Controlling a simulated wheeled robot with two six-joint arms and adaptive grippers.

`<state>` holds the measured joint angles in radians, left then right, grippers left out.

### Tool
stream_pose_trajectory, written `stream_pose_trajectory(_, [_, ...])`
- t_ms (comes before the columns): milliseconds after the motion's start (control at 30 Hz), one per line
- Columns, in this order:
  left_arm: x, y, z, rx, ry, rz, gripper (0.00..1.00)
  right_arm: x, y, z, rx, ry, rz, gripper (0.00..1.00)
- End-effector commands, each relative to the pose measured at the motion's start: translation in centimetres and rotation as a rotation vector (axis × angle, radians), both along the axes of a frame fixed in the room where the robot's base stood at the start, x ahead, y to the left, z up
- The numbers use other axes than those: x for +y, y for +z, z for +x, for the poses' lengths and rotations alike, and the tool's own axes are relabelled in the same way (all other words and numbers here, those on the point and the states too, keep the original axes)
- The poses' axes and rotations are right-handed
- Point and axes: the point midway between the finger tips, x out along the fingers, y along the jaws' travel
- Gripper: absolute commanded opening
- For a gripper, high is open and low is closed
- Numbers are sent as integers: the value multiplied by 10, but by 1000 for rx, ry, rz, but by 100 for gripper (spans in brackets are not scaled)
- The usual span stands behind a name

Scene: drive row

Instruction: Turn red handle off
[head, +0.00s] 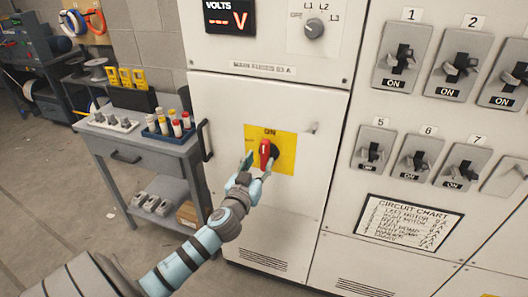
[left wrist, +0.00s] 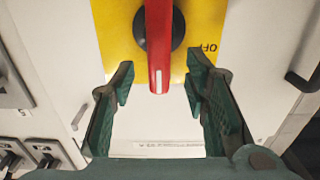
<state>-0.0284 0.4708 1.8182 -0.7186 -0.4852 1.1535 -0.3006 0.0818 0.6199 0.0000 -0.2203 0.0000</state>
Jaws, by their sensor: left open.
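The red handle (head: 265,149) sits on a dark round hub in a yellow plate (head: 285,158) on the grey cabinet. It stands upright, with its end toward the word ON above it. In the left wrist view the red handle (left wrist: 158,45) shows a white mark at its end, and the word OFF (left wrist: 209,47) appears upside down on the plate. My left gripper (head: 258,164) is open at the plate. In the left wrist view its two green fingers (left wrist: 159,84) stand either side of the handle's end, with gaps. My right gripper is out of view.
Several numbered black switches (head: 401,60) stand on the panels to the right. A circuit chart (head: 408,222) hangs below them. A grey workbench (head: 140,150) with bottles and a tray stands left of the cabinet. A dark cabinet handle (head: 205,140) juts out left of the plate.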

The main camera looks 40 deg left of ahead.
Motion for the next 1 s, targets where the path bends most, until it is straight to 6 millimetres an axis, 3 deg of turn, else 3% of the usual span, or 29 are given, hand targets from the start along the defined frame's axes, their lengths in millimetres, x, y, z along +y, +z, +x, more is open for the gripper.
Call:
stream_pose_trajectory(200, [14,0,39,2,1,-2,42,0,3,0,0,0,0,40])
stream_pose_trajectory(567, [17,-1,48,3,-1,-2,42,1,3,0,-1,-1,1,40])
stream_pose_trajectory(833, [16,-1,48,1,-2,-3,2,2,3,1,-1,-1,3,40])
stream_pose_trajectory(1000, [15,-1,48,1,-4,-3,0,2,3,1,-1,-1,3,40])
